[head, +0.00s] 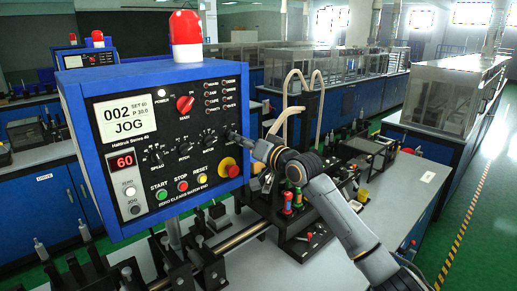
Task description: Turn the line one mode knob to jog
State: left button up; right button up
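The blue control box (90,170) stands at the left with its dark panel facing me. Its white display (127,117) reads "002" and "JOG" in large characters. What lies between the tips is too small and covered to tell. My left gripper is out of view.
A red beacon (185,38) tops the box. A yellow-and-red stop button (228,168) sits just below my gripper. Start, stop and reset buttons (182,186) line the lower panel. Tape machinery with spools (287,203) stands right of the box, close under my arm.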

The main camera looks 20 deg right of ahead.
jog(key=v, duration=0.9)
jog(key=shift+s+d, duration=0.15)
jog(key=shift+s, duration=0.2)
